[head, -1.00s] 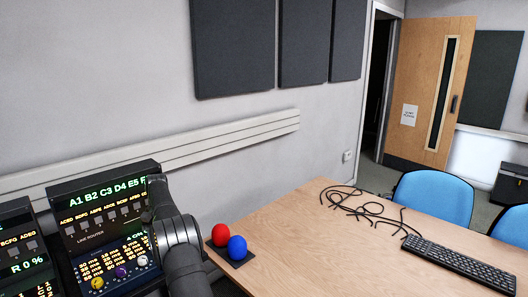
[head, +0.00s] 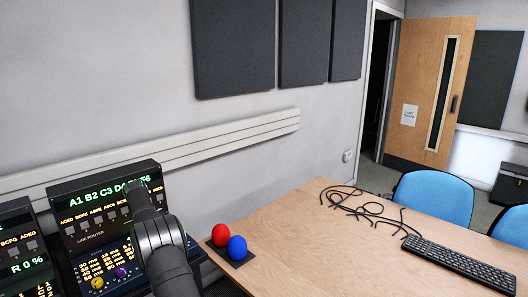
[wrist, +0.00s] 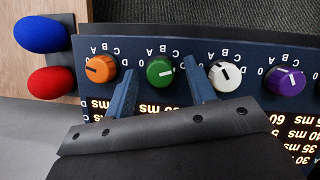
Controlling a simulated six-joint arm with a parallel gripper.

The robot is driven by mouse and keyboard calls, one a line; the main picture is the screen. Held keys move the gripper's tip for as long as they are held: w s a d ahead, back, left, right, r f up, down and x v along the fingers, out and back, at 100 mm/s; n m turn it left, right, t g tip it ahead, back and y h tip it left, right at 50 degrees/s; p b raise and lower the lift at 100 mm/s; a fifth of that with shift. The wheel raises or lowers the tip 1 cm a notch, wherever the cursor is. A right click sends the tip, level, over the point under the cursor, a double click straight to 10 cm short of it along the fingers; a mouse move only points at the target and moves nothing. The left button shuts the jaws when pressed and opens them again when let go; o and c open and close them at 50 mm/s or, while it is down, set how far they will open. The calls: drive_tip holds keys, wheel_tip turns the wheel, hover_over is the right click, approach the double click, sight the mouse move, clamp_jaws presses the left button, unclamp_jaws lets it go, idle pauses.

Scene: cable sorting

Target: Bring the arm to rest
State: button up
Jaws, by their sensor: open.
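My gripper's fingers do not show clearly there. In the wrist view my gripper (wrist: 159,69) is open, with two blue fingers spread apart and nothing held. A green knob (wrist: 160,72) appears between the fingertips, with a visible gap on each side. An orange knob (wrist: 100,69) is left of the left finger. A white knob (wrist: 224,76) and a purple knob (wrist: 285,82) are to the right.
A red ball (head: 221,234) and a blue ball (head: 237,247) sit on a dark pad at the table's near left corner. Loose black cables (head: 360,208) and a keyboard (head: 460,266) lie on the wooden table (head: 310,250). Its middle is clear. Blue chairs (head: 432,195) stand behind.

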drive_tip(key=n+t, duration=0.1)
drive_tip(key=n, duration=0.2)
drive_tip(key=n+t, duration=0.1)
drive_tip(key=n, duration=0.2)
drive_tip(key=shift+s+h, duration=0.15)
drive_tip(key=shift+h, duration=0.25)
drive_tip(key=o, duration=1)
drive_tip(key=shift+c, duration=0.2)
drive_tip(key=shift+o, duration=0.7)
drive_tip(key=shift+r+n, duration=0.3)
drive_tip(key=w+d+r+n+y, duration=0.2)
drive_tip(key=w+d+r+n, duration=0.15)
drive_tip(key=r, duration=0.55)
drive_tip(key=w+d+r+n+y, duration=0.25)
drive_tip(key=r+n, duration=0.25)
drive_tip(key=r, duration=0.4)
wheel_tip(320, 180, down, 10)
drive_tip(key=shift+s+a+r, duration=0.15)
drive_tip(key=shift+s+r, duration=0.05)
drive_tip(key=shift+s, duration=0.2)
wheel_tip(320, 180, up, 10)
